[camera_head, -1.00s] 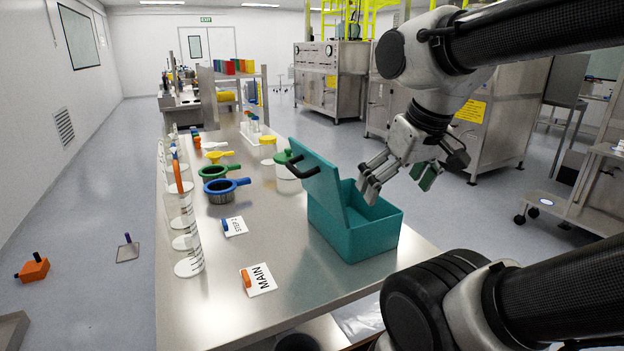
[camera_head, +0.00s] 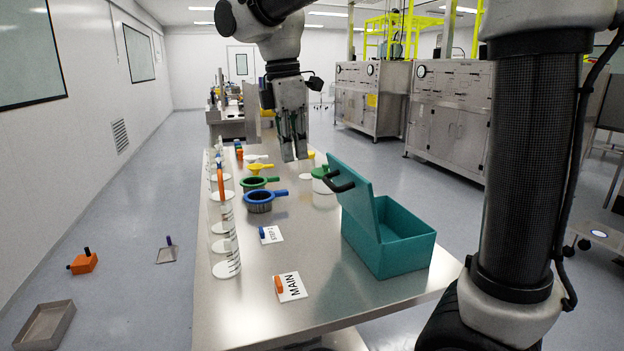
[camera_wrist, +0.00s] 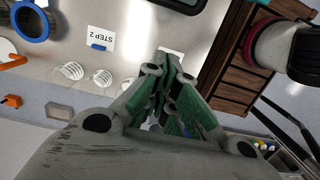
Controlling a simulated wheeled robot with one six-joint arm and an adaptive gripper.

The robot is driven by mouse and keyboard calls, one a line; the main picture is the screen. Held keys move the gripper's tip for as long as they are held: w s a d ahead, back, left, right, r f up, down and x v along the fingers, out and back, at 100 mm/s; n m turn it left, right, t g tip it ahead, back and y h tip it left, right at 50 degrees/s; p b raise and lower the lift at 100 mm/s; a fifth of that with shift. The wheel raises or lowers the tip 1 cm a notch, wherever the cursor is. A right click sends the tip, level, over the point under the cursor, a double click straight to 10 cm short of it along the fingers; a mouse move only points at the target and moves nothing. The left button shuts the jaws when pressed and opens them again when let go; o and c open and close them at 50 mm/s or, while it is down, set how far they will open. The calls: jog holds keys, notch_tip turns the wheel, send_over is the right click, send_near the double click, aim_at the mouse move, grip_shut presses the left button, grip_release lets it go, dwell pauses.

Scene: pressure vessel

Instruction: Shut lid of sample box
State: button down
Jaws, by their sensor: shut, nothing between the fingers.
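The teal sample box (camera_head: 398,254) stands on the right part of the steel table. My gripper (camera_head: 294,153) is above the table, to the left of and beyond the lid, pointing down. Its fingers are together and empty, apart from the box. In the wrist view the green finger pads of my gripper (camera_wrist: 172,70) meet. I cannot make out the sample box for sure in that view.
The steel table (camera_head: 330,285) also holds a blue-rimmed strainer (camera_head: 259,203), a green one (camera_head: 255,182), a jar with a green lid (camera_head: 323,181), clear cylinders (camera_head: 226,245), and MAIN (camera_head: 291,287) and STEP 2 (camera_head: 271,235) cards.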

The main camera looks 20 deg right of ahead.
jog(key=d+f, duration=0.4)
jog(key=f, duration=0.4)
jog(key=shift+d, duration=0.35)
jog(key=shift+w, duration=0.1)
